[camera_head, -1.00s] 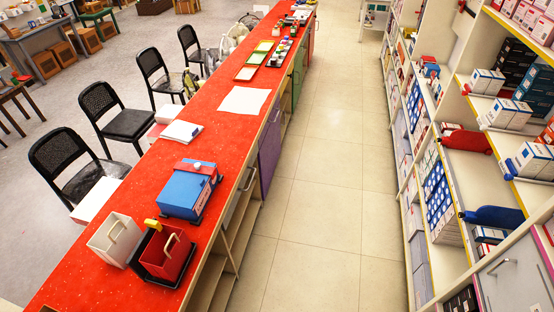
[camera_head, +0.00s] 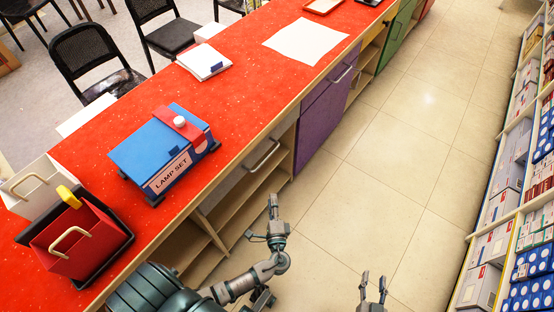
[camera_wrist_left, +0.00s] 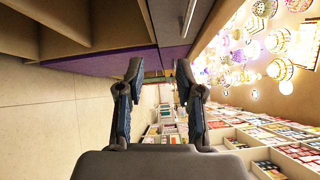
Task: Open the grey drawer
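The grey drawer (camera_head: 240,181) is shut, set under the red countertop beside the purple cabinet front. Its bar handle (camera_head: 265,157) slants across its front. In the left wrist view, which is turned on its side, a grey drawer front (camera_wrist_left: 168,20) with a metal handle (camera_wrist_left: 188,14) shows at the top. My left gripper (camera_head: 272,200) is in front of the open shelves, a little below the handle in the picture and apart from it. In the wrist view its fingers (camera_wrist_left: 159,70) are spread and empty. My right gripper (camera_head: 373,280) is open and empty above the aisle floor.
The red counter (camera_head: 230,85) bears a blue lamp set box (camera_head: 165,150), a red caddy (camera_head: 85,240), a white caddy (camera_head: 28,190) and papers. A purple cabinet (camera_head: 325,110) is beyond the drawer. Stocked shelves (camera_head: 500,230) line the right. The tiled aisle is clear.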

